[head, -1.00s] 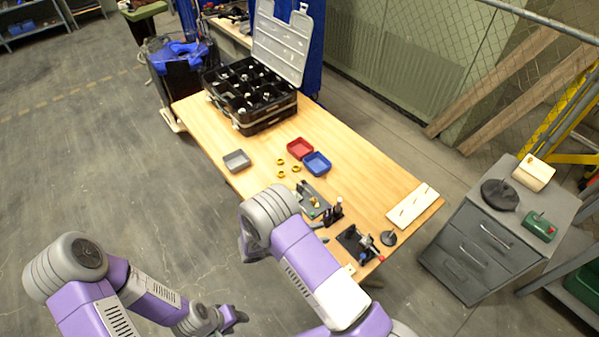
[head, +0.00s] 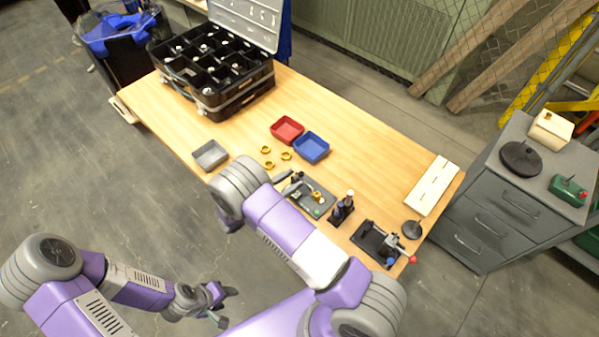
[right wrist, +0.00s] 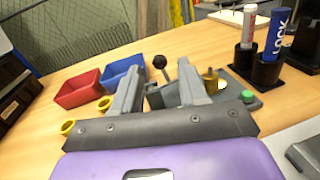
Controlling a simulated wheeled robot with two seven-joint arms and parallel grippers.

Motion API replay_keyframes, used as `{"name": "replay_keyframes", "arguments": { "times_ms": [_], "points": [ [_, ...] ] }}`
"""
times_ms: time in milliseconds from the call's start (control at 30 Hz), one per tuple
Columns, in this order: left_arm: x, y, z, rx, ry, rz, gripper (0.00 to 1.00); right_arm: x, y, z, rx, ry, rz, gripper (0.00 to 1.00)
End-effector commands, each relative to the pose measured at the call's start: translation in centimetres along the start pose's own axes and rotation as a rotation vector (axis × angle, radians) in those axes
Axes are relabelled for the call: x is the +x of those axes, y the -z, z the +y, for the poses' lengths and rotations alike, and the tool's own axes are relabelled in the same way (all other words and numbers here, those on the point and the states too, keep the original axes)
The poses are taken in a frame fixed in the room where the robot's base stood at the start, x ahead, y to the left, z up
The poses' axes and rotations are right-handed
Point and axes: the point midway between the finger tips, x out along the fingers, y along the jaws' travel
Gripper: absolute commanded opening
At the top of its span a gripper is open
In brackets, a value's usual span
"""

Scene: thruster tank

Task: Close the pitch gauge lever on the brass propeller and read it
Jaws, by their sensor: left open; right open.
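The pitch gauge (head: 322,207) is a dark plate with a green button, on the table near its front edge. A small brass propeller (head: 317,195) sits on it; it also shows in the right wrist view (right wrist: 210,80). A lever with a black ball knob (right wrist: 160,62) stands up between my right gripper's fingers in that view; whether they touch it I cannot tell. My right gripper (right wrist: 157,88) is open over the near side of the gauge, and my forearm partly hides it in the head view. My left gripper (head: 221,303) is open and empty, off the table over the floor.
Three loose brass pieces (head: 269,165) lie near a grey tray (head: 210,155), a red tray (head: 287,130) and a blue tray (head: 311,147). A marker holder (head: 341,212) and a red-knobbed fixture (head: 375,243) stand right of the gauge. A black case (head: 215,95) is open at the back.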

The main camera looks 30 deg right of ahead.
Motion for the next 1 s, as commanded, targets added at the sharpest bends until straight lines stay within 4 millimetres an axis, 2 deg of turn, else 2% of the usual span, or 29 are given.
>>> {"name": "replay_keyframes", "arguments": {
  "times_ms": [100, 300, 633, 900, 1000],
  "points": [
    [0.1, 0.0, 0.0, 0.000, 0.000, 0.000, 0.51, 2.0, 0.0, -0.1, -0.001, 0.004, 0.001, 0.43],
    [0.1, 0.0, 0.0, 0.000, 0.000, 0.001, 0.51, 4.1, 0.0, 0.0, 0.000, 0.002, 0.000, 0.43],
    [0.1, 0.0, -0.1, 0.000, 0.000, 0.001, 0.51, 4.4, 0.0, 0.0, 0.001, 0.000, 0.001, 0.43],
    [0.1, 0.0, -0.1, 0.000, 0.000, 0.000, 0.51, 4.4, 0.0, 0.0, 0.000, 0.001, 0.001, 0.02],
    [0.1, 0.0, -0.1, 0.000, 0.000, 0.000, 0.51, 4.4, 0.0, 0.0, 0.000, 0.001, 0.001, 0.00]
  ]
}}
